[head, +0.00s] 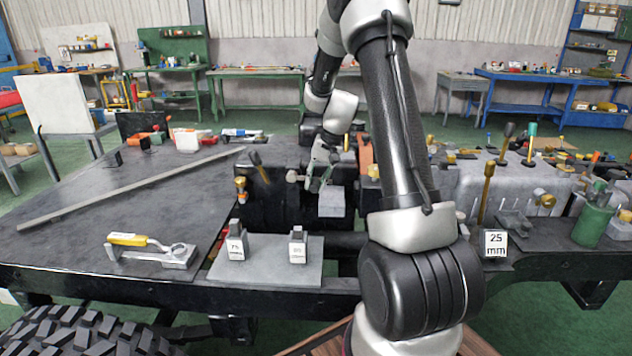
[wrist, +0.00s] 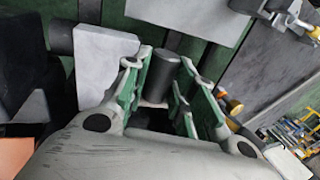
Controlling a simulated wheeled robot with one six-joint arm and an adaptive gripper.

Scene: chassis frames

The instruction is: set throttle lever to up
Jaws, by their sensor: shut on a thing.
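My gripper (head: 322,172) is at the dark chassis block in the middle of the head view. In the wrist view its green-lined fingers (wrist: 165,88) are closed around a dark grey upright cylinder (wrist: 168,68), which looks like a lever's grip. I take it to be the throttle lever, but no label shows there. Its lower part is hidden by the fingers and palm. In the head view the held piece is mostly hidden by the gripper, so I cannot tell the lever's angle.
A dark-knobbed lever (head: 258,166) leans left of my gripper. A light grey block (head: 332,203) is just below it, and an orange block (head: 365,150) is to the right. Brass (head: 486,190) and black-knobbed (head: 506,140) levers stand farther right. The left plate holds a long bar (head: 120,190).

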